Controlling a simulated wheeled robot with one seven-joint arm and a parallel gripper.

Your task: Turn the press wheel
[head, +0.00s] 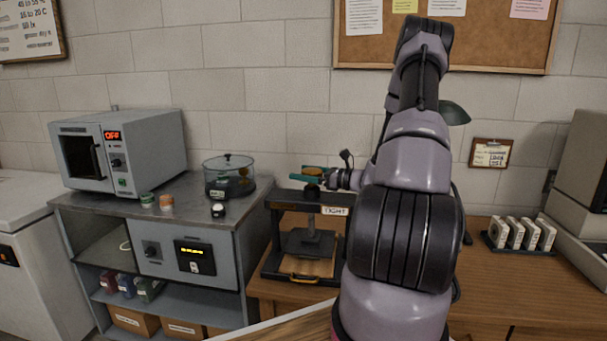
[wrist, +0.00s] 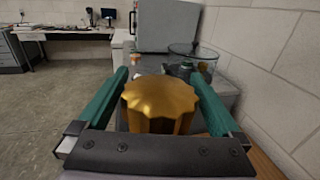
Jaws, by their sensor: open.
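The press (head: 308,241) is a dark frame with a flat plate inside and a label reading "TIGHT" on its top bar. Its press wheel (wrist: 158,103) is a gold, scalloped knob, seen close in the wrist view; in the head view it is small and partly hidden above the top bar. My gripper (wrist: 158,78) is open, with one green finger on each side of the wheel. A gap seems to show on both sides, but I cannot tell whether either finger touches. In the head view my arm reaches down to the press from the right.
A steel bench (head: 190,196) left of the press holds a grey oven (head: 120,150), a clear round container (head: 229,178) and small jars. A rack of white boxes (head: 519,234) stands right of my arm. A block wall rises close behind the press.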

